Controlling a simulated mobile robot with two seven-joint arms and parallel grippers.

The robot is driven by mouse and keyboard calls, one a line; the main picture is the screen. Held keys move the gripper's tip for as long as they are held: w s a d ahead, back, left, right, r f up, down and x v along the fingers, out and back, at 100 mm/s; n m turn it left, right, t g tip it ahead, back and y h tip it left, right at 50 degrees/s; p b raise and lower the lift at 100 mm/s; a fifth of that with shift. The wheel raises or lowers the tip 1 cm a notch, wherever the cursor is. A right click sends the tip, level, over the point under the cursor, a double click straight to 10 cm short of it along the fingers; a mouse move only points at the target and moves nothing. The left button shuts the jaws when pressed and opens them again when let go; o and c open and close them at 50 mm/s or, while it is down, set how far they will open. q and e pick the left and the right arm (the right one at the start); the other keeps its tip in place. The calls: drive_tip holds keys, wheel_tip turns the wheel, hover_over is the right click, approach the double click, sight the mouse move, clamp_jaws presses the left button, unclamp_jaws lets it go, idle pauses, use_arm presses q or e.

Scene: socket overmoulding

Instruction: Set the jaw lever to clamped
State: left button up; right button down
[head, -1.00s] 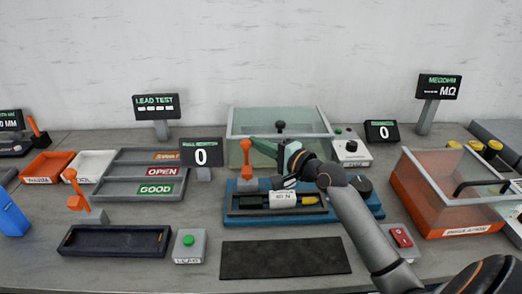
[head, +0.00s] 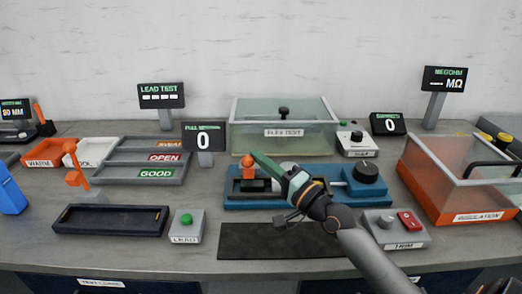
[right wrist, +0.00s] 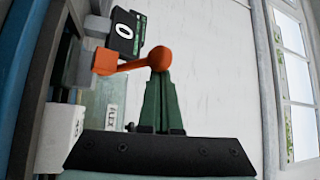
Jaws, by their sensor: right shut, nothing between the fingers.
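The jaw lever (head: 248,174) is orange with a round knob and stands at the left end of the blue fixture (head: 240,203). My right gripper (head: 256,158) reaches over the fixture from the right, its green fingers together and empty, with the tips at the knob. In the right wrist view the lever's knob (right wrist: 159,58) sits right at the fingertips (right wrist: 158,75), touching or nearly touching them; the fingers are not around it. My gripper and wrist hide much of the fixture's middle. My left gripper is out of view.
A clear flex test box (head: 240,140) stands behind the fixture. A dark mat (head: 240,241) lies in front, with a green-button box (head: 186,226) to its left and a trim box (head: 402,236) to its right. An orange insulation box (head: 437,192) stands at right.

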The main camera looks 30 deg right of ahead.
use_arm(q)
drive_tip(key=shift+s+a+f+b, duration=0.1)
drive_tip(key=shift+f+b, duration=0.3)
drive_tip(key=shift+b, duration=0.15)
use_arm(e)
drive_tip(key=f, duration=0.1)
drive_tip(key=s+f, duration=0.1)
drive_tip(key=a+f, duration=0.1)
drive_tip(key=shift+s+f, duration=0.35)
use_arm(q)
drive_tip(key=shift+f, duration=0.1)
use_arm(e)
drive_tip(key=shift+f, duration=0.1)
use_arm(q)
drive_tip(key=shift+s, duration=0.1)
use_arm(e)
drive_tip(key=shift+s, duration=0.1)
